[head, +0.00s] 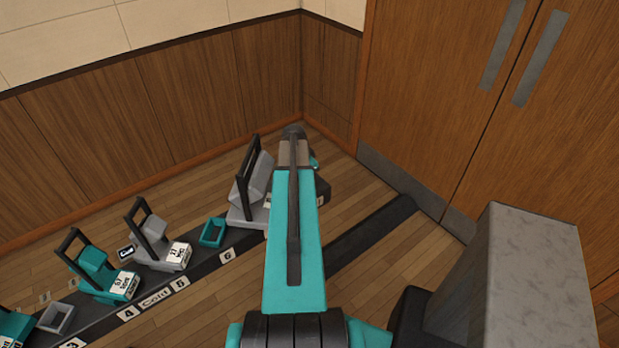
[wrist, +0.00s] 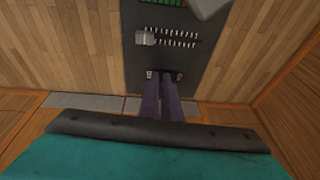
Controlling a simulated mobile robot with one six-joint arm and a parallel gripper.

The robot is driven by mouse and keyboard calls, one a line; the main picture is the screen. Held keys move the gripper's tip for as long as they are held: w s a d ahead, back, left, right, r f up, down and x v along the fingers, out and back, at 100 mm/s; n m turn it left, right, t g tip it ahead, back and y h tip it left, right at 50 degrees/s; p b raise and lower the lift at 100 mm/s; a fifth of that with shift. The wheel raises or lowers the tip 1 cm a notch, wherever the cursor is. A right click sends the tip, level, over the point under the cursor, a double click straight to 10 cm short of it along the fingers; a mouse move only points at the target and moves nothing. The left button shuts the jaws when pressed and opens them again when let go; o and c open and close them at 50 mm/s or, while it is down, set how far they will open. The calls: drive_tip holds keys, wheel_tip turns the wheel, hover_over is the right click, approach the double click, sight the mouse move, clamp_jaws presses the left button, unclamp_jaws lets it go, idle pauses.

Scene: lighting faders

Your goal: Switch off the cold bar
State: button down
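A "Cold" label (head: 156,298) lies on a long dark bar (head: 75,326) on the floor, between labels 4 (head: 129,314) and 5 (head: 181,283). Beside it stand a teal block with a black handle (head: 105,277) and a grey one (head: 160,248). In the wrist view a dark panel (wrist: 205,80) carries a row of pale tick marks, with a grey slider cap (wrist: 145,38) at the row's left end. My gripper (wrist: 162,76) points at the panel below the row. Its fingers look close together with nothing visible between them. My arm hides the gripper in the head view.
A larger grey unit with a black handle (head: 250,190) stands near the bar's far end. Wooden doors (head: 420,110) close the right side. Bare floor (head: 200,205) shows behind the bar.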

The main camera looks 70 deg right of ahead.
drive_tip(key=shift+s+d+f, duration=0.2)
drive_tip(key=shift+s+d, duration=0.05)
drive_tip(key=shift+s, duration=0.1)
drive_tip(key=shift+w+d+r, duration=0.1)
drive_tip(key=shift+w+d, duration=0.2)
drive_tip(key=shift+w, duration=0.5)
drive_tip(key=shift+a, duration=0.1)
drive_tip(key=shift+w+r, duration=0.1)
drive_tip(key=shift+r, duration=0.4)
drive_tip(key=r, duration=0.1)
drive_tip(key=r+p, duration=0.1)
drive_tip(key=r, duration=0.1)
drive_tip(key=shift+s+r, duration=0.25)
drive_tip(key=shift+r, duration=0.15)
drive_tip(key=shift+a+r+b, duration=0.25)
drive_tip(key=shift+r+b, duration=0.05)
drive_tip(key=shift+r, duration=0.2)
drive_tip(key=b+v, duration=0.2)
drive_tip(key=v, duration=0.6)
drive_tip(key=shift+s+a+r, duration=0.2)
